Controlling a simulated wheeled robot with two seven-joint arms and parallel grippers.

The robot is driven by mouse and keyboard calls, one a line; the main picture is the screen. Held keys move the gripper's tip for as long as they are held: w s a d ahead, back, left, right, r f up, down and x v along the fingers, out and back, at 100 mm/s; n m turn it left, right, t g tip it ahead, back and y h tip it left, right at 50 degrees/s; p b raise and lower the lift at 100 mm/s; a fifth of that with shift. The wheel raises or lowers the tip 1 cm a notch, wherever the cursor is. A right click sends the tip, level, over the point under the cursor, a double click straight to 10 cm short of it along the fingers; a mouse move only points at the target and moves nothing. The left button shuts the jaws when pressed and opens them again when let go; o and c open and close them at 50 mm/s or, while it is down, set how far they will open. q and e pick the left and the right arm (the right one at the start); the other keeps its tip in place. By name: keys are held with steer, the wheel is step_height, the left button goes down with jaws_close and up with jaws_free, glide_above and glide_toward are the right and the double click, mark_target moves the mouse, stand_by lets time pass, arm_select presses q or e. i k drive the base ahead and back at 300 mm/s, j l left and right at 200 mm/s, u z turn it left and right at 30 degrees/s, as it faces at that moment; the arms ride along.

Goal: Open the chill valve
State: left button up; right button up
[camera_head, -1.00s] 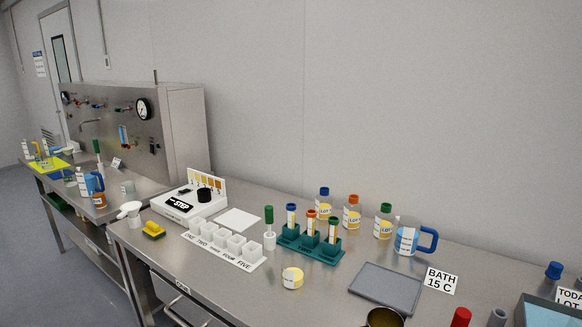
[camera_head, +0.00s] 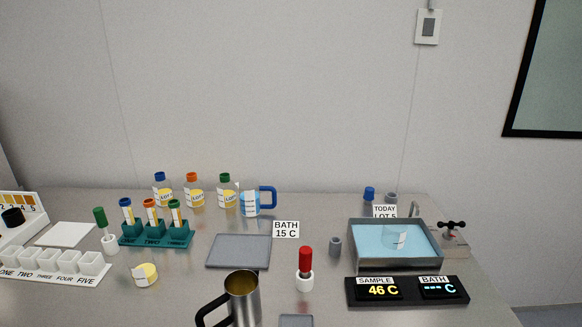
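A small valve with a dark cross-shaped handle (camera_head: 452,225) stands on a metallic block (camera_head: 454,242) at the right end of the bench. It is beside the right wall of the water bath (camera_head: 365,262), a steel tray of light blue water with a clear vessel (camera_head: 397,237) in it. No label on the valve is legible, and I cannot tell whether it is open or closed. Neither of my grippers is in view.
A display (camera_head: 407,291) in front of the bath reads SAMPLE 46 C and BATH with dashes. A steel mug (camera_head: 243,295) and a red-topped holder (camera_head: 305,270) stand at the front. The teal tube rack (camera_head: 157,236) is farther left.

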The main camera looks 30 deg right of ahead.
mark_target(450, 226)
steer(key=z, duration=2.05)
